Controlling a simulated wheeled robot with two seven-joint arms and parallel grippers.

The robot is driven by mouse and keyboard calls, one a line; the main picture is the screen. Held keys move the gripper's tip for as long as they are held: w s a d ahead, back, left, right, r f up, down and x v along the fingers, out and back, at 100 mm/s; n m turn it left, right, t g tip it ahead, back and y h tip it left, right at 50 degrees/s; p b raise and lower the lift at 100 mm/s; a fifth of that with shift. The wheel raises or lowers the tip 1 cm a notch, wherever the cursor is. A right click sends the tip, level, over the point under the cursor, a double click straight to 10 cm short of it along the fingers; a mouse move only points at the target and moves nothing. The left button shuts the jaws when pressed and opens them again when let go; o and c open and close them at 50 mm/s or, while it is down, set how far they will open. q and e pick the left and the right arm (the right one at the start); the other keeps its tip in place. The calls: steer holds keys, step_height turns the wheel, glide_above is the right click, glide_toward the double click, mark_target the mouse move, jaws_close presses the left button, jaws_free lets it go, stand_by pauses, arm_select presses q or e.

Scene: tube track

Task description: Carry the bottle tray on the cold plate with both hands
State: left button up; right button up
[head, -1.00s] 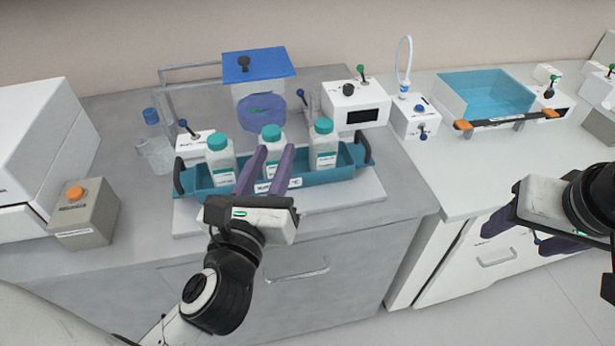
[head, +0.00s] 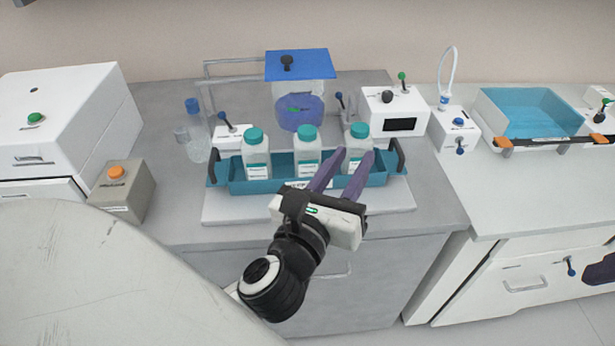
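The teal bottle tray (head: 237,187) lies on the pale cold plate (head: 235,212), with an upright black handle at each end. Three white bottles with teal caps stand in it: left (head: 256,156), middle (head: 306,152) and right (head: 356,145). My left gripper (head: 353,155) is open, its two purple fingers apart with nothing visible between them. It is over the tray's front, in front of the right bottle, and hides part of the tray's front wall and label. Whether it touches the tray is unclear. Only a purple piece of my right gripper (head: 600,272) shows at the right edge.
A grey box with an orange button (head: 122,190) and a white machine (head: 70,120) stand left. Behind the tray are a clear bottle (head: 195,135), a blue-lidded container (head: 300,75) and a display box (head: 395,115). A blue bin (head: 530,112) is on the right counter.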

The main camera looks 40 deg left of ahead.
steer(key=shift+v, duration=2.1)
steer(key=shift+a, duration=0.2)
